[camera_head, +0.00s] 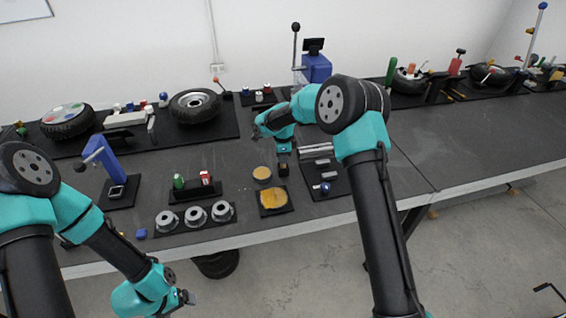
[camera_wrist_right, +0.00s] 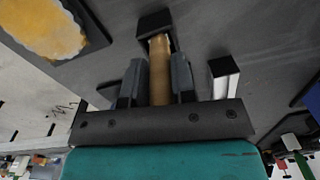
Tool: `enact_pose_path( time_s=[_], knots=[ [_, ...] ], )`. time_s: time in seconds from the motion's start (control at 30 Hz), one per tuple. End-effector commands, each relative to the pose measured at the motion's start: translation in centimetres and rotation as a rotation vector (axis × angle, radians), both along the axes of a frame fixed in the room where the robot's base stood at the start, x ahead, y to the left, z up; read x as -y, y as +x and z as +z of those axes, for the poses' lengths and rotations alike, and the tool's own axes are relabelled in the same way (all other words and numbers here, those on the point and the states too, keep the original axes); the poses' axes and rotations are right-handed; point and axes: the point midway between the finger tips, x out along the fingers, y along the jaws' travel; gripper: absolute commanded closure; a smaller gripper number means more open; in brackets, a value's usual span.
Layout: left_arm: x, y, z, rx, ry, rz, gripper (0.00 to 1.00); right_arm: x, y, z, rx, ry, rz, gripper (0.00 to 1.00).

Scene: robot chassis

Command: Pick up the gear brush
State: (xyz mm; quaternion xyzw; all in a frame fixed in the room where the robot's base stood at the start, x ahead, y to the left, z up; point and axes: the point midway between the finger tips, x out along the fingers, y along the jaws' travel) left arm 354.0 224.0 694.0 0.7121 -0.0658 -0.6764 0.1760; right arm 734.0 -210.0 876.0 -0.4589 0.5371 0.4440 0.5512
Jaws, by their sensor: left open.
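The gear brush (camera_wrist_right: 159,70) has a tan wooden handle and a black block-shaped head. In the right wrist view its handle lies between the two grey fingers of my right gripper (camera_wrist_right: 159,80), with a finger close against each side. The black head points away from the gripper. In the head view, my right gripper (camera_head: 284,148) points down over the table, with the dark brush head (camera_head: 283,170) just below it. I cannot tell whether the head touches the table. My left gripper (camera_head: 187,297) is open and empty, low in front of the table edge.
Several grey gears (camera_head: 196,216) stand at the front left. The table is clear on the right (camera_head: 450,150).

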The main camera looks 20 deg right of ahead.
Motion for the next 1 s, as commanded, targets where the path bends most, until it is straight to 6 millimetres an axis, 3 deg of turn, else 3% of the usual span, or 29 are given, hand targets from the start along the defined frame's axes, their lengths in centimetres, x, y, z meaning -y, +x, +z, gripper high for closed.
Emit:
enact_pose_path(
  time_s=[0.23,0.57,0.77,1.0],
  knots=[
    [0.0,0.0,0.0,0.000,0.000,0.000,0.07,0.0,0.0,0.0,0.000,0.000,0.000,1.00],
    [0.0,0.0,0.0,0.000,0.000,0.000,0.07,0.0,0.0,0.6,0.001,0.000,0.000,1.00],
    [0.0,0.0,0.0,0.000,0.000,0.000,0.07,0.0,0.0,3.0,0.003,-0.001,-0.001,1.00],
    [0.0,0.0,0.0,0.000,0.000,0.000,0.07,0.0,0.1,7.5,0.004,-0.001,0.000,1.00]
  ],
)
